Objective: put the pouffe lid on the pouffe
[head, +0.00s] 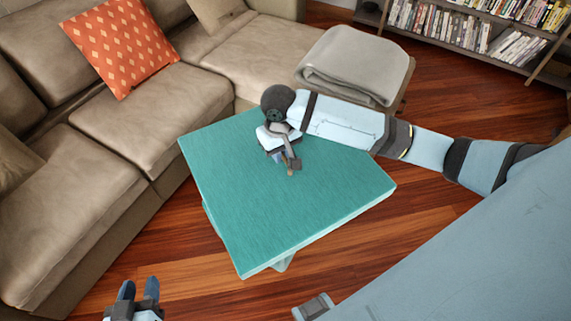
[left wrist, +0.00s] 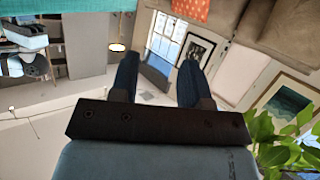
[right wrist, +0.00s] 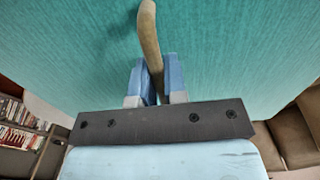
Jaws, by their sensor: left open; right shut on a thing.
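The pouffe lid (head: 235,195) is a flat teal square, seen from above in the head view. A tan handle (right wrist: 150,35) stands up from its top. My right gripper (head: 287,165) is shut on that handle; the right wrist view shows its blue fingers (right wrist: 153,80) on both sides of it. My left gripper (head: 137,290) is open and empty at the bottom left, away from the lid.
A beige sofa (head: 120,140) with an orange cushion (head: 119,45) runs along the left and back. A grey folded blanket (head: 355,62) lies on a seat behind my right arm. A bookshelf (head: 470,40) stands at the back right. Wooden floor (head: 170,255) is free in front.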

